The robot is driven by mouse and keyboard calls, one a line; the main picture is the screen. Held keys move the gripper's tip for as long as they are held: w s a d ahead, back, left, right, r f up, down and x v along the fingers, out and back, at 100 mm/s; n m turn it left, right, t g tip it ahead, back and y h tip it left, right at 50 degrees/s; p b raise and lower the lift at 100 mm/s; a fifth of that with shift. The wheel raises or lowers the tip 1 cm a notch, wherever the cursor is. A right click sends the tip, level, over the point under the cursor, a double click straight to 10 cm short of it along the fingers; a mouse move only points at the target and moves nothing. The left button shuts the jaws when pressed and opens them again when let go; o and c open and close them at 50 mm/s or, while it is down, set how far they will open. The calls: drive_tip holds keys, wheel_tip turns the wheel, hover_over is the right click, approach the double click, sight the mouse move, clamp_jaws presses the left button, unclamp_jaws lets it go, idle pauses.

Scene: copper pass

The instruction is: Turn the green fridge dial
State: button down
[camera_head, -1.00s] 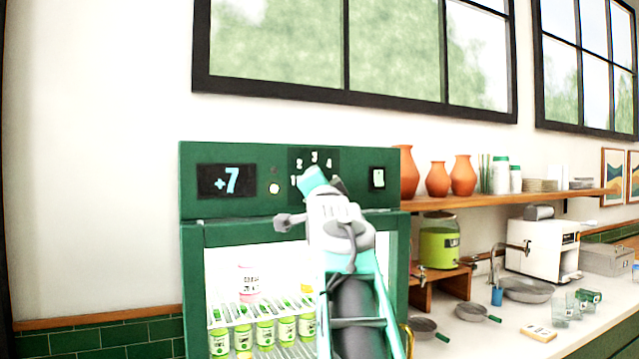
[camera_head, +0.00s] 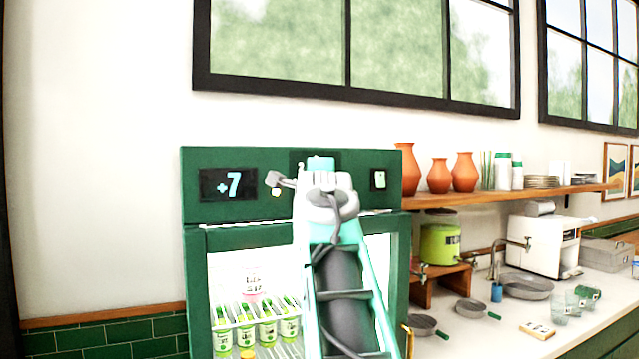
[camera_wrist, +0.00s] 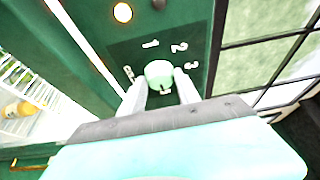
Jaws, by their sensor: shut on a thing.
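The green fridge (camera_head: 192,260) has a dark green top panel with a display (camera_head: 228,184) reading +7. In the wrist view, the dial (camera_wrist: 160,72) is a pale green round knob on a dark plate with white numbers 1, 2 and 3 around it. My gripper (camera_wrist: 161,88) has one finger on each side of the knob and is shut on it. In the head view my gripper (camera_head: 320,166) is at the middle of the panel and hides the dial and most of its numbers.
A white switch (camera_head: 379,179) is right of the gripper, and a lit round lamp (camera_wrist: 122,12) is near the dial. Bottles (camera_head: 267,328) stand on the racks inside the fridge. A shelf with orange vases (camera_head: 439,176) and a counter with pans (camera_head: 423,325) are at the right.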

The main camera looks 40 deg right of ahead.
drive_tip(key=shift+r, duration=0.1)
drive_tip(key=c, duration=0.9)
unclamp_jaws()
drive_tip(key=b+v, duration=0.2)
drive_tip(key=v, duration=0.5)
drive_tip(key=shift+s+a, duration=0.25)
drive_tip(key=shift+s, duration=0.1)
